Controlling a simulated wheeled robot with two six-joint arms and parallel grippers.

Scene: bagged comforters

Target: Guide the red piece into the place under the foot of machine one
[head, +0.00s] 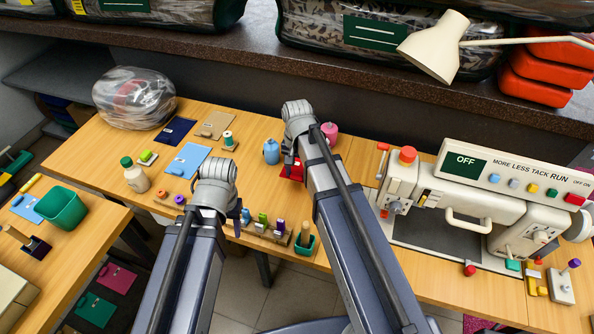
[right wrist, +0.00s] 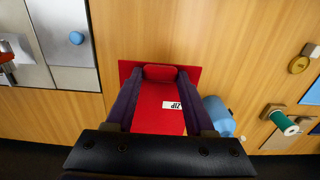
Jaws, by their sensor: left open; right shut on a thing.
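The red piece (right wrist: 158,100), with a small white ZIP label, lies between the fingers of my right gripper (right wrist: 155,85) in the right wrist view. That gripper is shut on it, over the wooden table. In the head view part of the red piece (head: 291,171) shows beside my right gripper (head: 298,150), whose fingers are mostly hidden. A white sewing machine (head: 480,205) with an OFF display stands to the right, apart from the piece. I cannot make out its foot. My left gripper (head: 216,180) is open over the table, its fingertips mostly hidden.
A blue bottle (head: 271,151) and a pink one (head: 329,132) stand close to my right gripper. A rack (head: 262,232) with several spools is at the front edge. A cream lamp (head: 436,45) overhangs the back shelf. Bare wood lies between the bottles and the machine.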

